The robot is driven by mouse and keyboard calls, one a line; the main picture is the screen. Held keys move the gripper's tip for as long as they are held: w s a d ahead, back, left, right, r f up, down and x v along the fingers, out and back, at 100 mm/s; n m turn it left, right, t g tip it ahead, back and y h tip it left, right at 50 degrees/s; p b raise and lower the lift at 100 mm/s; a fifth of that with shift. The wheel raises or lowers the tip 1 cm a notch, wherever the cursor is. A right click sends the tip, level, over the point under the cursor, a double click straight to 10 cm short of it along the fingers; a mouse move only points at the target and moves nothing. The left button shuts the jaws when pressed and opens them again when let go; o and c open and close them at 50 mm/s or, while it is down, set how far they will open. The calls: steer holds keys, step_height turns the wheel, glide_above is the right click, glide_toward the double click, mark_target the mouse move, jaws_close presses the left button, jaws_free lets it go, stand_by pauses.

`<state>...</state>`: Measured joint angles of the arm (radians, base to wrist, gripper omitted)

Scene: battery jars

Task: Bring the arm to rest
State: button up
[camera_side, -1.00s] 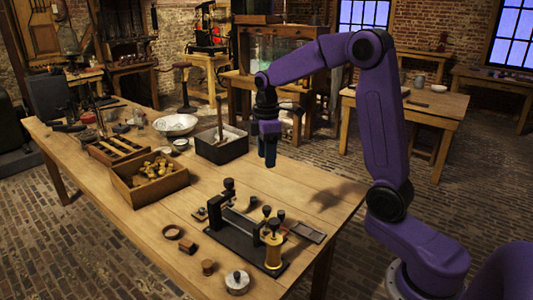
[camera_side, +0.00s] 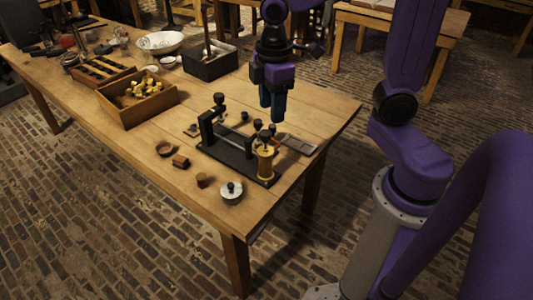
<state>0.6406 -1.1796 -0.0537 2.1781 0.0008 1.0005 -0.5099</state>
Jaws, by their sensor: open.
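My purple gripper (camera_side: 272,104) points down above the back right part of the wooden table (camera_side: 322,110). Its two blue-green fingers are apart and nothing shows between them. It hangs behind the black-based instrument (camera_side: 232,153), which carries dark knobs and a brass cylinder (camera_side: 265,162). How high the fingertips are above the table top is hard to tell from this view. My arm's upper part runs out of the top of the picture.
A wooden box (camera_side: 136,97) of brass parts stands left of the instrument. A dark bin (camera_side: 211,64) and a white bowl (camera_side: 158,43) stand behind. Small round pieces and a white-topped disc (camera_side: 231,192) lie near the front edge. The table's right end is clear.

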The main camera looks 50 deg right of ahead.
steer(key=s+f, duration=0.2)
steer(key=s, duration=1.4)
steer(key=shift+s+f+n, duration=0.2)
steer(key=shift+s+n, duration=0.05)
steer(key=shift+n, duration=0.05)
